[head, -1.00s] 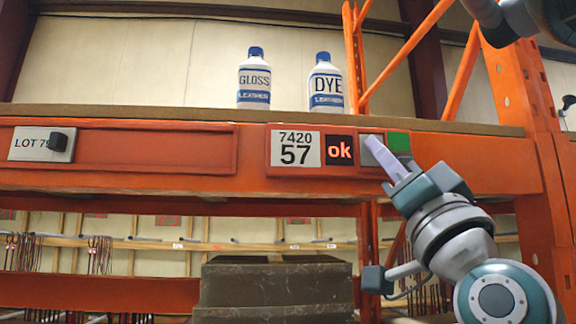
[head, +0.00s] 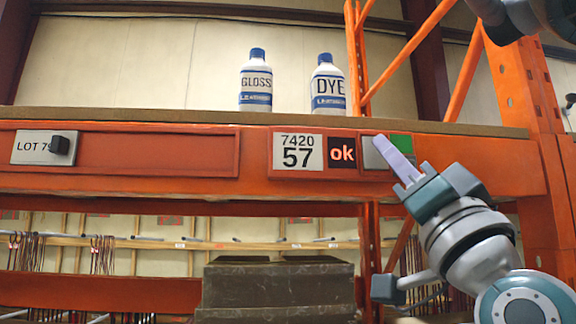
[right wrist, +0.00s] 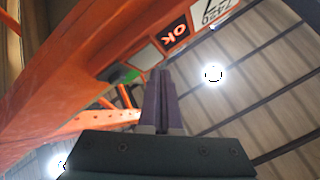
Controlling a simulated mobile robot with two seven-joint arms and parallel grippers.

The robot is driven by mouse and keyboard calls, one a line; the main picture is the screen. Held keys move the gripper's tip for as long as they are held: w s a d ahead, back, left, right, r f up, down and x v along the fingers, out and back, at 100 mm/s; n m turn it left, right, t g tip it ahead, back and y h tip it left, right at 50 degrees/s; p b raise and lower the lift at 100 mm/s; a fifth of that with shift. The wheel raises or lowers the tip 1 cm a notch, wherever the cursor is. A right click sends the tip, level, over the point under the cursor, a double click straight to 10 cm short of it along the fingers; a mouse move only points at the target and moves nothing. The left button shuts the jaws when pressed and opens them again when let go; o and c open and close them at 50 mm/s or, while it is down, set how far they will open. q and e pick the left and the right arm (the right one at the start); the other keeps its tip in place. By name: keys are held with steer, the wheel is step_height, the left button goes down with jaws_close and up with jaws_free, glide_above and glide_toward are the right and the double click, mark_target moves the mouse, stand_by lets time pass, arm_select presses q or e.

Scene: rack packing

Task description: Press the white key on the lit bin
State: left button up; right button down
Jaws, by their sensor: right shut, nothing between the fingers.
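The bin's panel (head: 300,152) on the orange beam reads 7420 57, with a display (head: 341,152) lit with a red "ok". Beside the display are a pale grey-white key (head: 371,156) and a green key (head: 402,141). My right gripper (head: 382,142) is shut and empty, its fingertips overlapping the pale key's right part and the green key's edge. In the right wrist view, the shut fingers (right wrist: 160,74) point toward the beam; the pale key (right wrist: 146,58) lies just beyond them. I cannot tell whether the tips touch it. My left gripper is not in view.
A GLOSS bottle (head: 256,82) and a DYE bottle (head: 327,86) stand on the shelf above. A LOT plate (head: 32,147) with a black knob is at the left. An orange upright (head: 522,95) stands at the right. Dark boxes (head: 262,290) are below.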

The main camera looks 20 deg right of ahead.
steer(key=shift+s+a+p, duration=0.2)
steer(key=shift+s, duration=0.6)
steer(key=shift+s+a+p, duration=0.2)
steer(key=shift+s, duration=0.65)
steer(key=shift+s+a+p, duration=0.2)
steer(key=shift+s, duration=0.6)
